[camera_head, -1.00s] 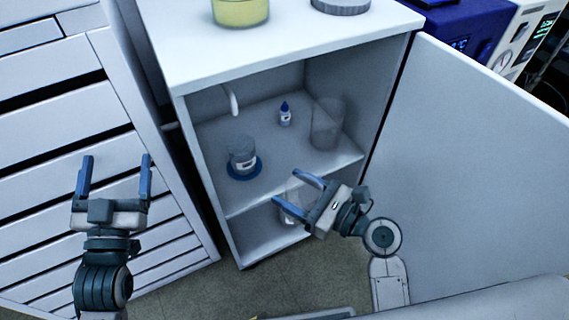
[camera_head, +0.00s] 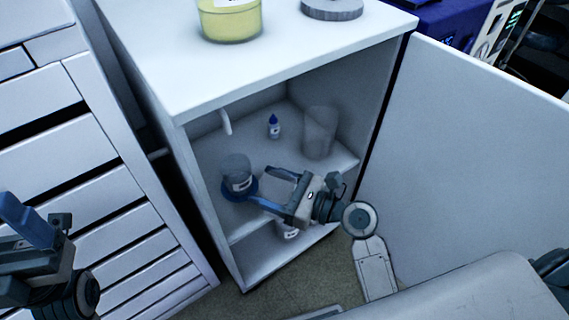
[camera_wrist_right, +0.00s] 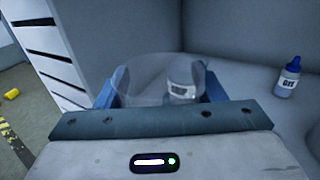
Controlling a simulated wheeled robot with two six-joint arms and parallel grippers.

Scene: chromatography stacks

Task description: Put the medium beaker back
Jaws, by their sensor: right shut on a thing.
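My right gripper (camera_head: 260,186) is shut on a clear glass beaker (camera_wrist_right: 140,72) in the cabinet opening. In the right wrist view its wide rim spans between the two blue fingers. In the head view the held beaker is faint and partly hidden by the gripper. A larger clear beaker (camera_head: 319,132) stands upright at the shelf's right. My left gripper (camera_head: 18,250) is empty at the left edge, its fingers apart and partly cut off.
A small blue-capped bottle (camera_head: 274,127) stands at the back of the shelf; it also shows in the right wrist view (camera_wrist_right: 287,78). A labelled container (camera_head: 289,231) is on the lower shelf. The open cabinet door (camera_head: 450,160) bounds the right; drawers (camera_head: 90,150) bound the left.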

